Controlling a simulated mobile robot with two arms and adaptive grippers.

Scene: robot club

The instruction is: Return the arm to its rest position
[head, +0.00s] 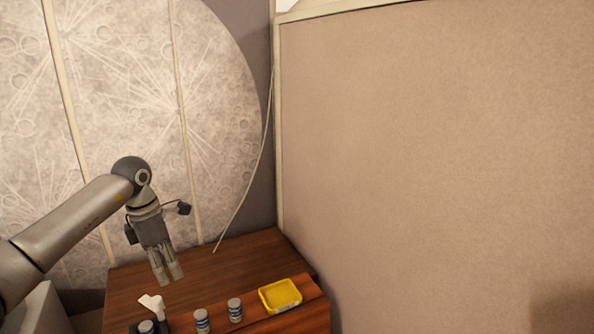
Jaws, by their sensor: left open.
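My left arm (75,225) comes in from the left edge and bends down at a dark round joint. My left gripper (168,278) hangs from it, fingers pointing down, above the wooden table (215,273). Its two light fingertips are a little apart, and nothing shows between them. My right gripper is out of the picture.
On the table's near part stand small cans (235,310) (202,321), a yellow tray (280,295) and a dark holder with a white item (152,304). A beige partition (430,150) rises at the right. A moon picture (120,100) covers the back wall.

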